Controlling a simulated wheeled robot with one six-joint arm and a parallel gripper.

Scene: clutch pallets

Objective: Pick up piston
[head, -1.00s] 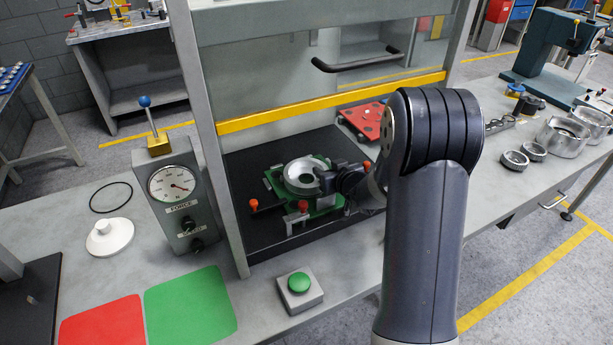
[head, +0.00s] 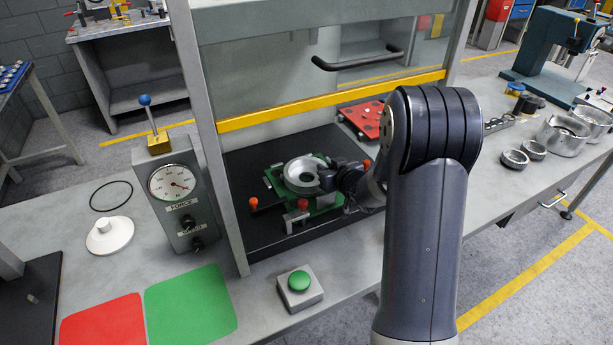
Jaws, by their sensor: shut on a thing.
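My gripper (head: 328,180) reaches in from the right and is shut on the right side of this metal part. The fingertips are small and dark here, so the exact contact is hard to see. My arm hides part of the plate and the bench to the right.
A raised guard with a yellow bar (head: 330,101) and black handle (head: 357,58) hangs above. A force gauge box (head: 180,195) stands left, a green button box (head: 300,288) in front. A red plate (head: 366,117) lies behind. Several metal rings and cups (head: 558,137) stand right.

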